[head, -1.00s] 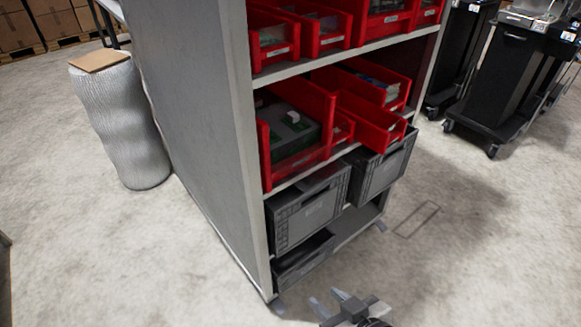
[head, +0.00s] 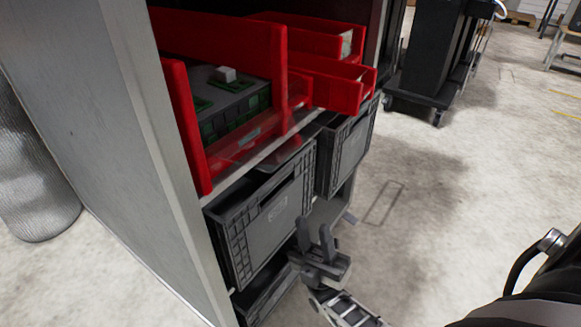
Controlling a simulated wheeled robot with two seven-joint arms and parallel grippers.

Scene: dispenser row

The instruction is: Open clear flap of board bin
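The board bin is a large red bin (head: 190,125) at the left of the shelf in the head view. Dark trays with green boards (head: 230,100) lie in it. A clear flap (head: 236,146) seems to cover its low front; its edges are hard to make out. My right gripper (head: 315,230) is below and right of this bin, in front of the grey crates. Its two fingers point up and stand apart, with nothing between them. My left gripper is out of view.
Smaller red bins (head: 335,90) sit to the right on the same shelf. Grey crates (head: 262,225) stand below, close behind my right gripper. A grey side panel (head: 100,130) closes the rack's left. Open floor (head: 440,190) lies to the right.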

